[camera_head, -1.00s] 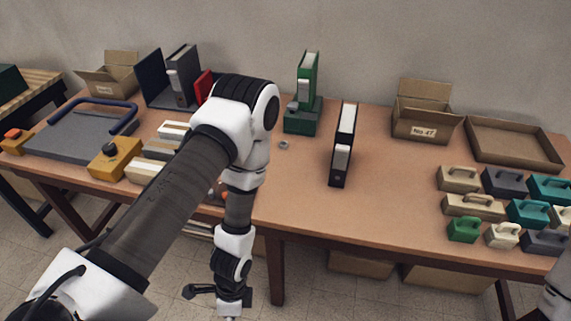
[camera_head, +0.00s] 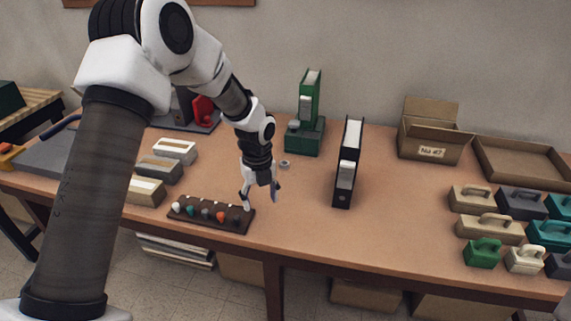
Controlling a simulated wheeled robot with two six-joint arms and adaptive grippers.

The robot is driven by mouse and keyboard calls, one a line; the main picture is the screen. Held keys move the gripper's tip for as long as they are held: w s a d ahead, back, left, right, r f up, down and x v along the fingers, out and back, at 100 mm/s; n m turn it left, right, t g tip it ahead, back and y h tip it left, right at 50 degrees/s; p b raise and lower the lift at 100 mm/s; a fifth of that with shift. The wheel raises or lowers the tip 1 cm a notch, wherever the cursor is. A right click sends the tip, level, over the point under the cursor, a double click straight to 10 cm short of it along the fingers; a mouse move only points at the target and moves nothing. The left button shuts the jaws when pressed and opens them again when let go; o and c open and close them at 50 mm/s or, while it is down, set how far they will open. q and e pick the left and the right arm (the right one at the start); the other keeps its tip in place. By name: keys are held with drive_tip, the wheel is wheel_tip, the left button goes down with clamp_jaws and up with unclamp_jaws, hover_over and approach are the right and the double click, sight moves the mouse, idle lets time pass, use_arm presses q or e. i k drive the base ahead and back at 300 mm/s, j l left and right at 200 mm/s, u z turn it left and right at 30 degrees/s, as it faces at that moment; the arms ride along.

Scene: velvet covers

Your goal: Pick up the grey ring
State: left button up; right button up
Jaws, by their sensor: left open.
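A small grey ring (camera_head: 285,164) lies flat on the brown table, in front of the green binder's stand. My left gripper (camera_head: 260,197) points down, open and empty, above the table just left of and nearer than the ring. It is apart from the ring. My right gripper is out of view.
A dark board (camera_head: 211,215) with several coloured knobs lies close to the left gripper. A black binder (camera_head: 346,168) stands upright right of the ring, and a green binder (camera_head: 309,97) stands behind it on a green base (camera_head: 305,138). Several handled blocks (camera_head: 489,228) sit at right.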

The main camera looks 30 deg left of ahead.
sight(281, 166)
drive_tip(key=i+j, duration=0.15)
drive_tip(key=i, duration=0.3)
drive_tip(key=i+j, duration=0.15)
drive_tip(key=i, duration=0.3)
